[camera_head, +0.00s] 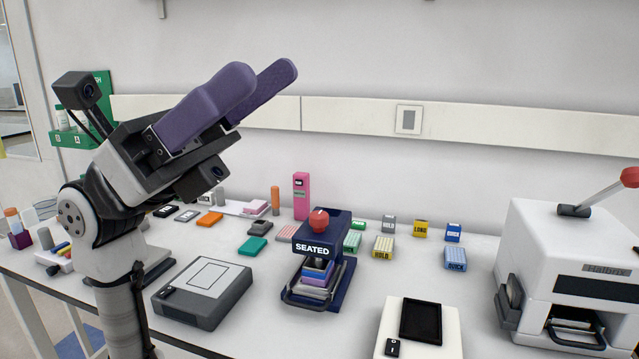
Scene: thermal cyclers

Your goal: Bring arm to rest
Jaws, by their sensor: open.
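My gripper (262,88) is raised above the left part of the bench and points up and to the right. Its two purple fingers stand apart with nothing between them. My arm (108,260) rises at the left, and the gripper is clear of the bench and the objects on it. The wrist hides part of the back left of the bench.
A navy press marked SEATED (318,240) stands mid-bench, holding stacked coloured pieces. A grey flat device (203,290) lies left of it. A white lever machine (570,265) is at the right. Small coloured blocks (383,246) line the back. A green rack (85,138) hangs left.

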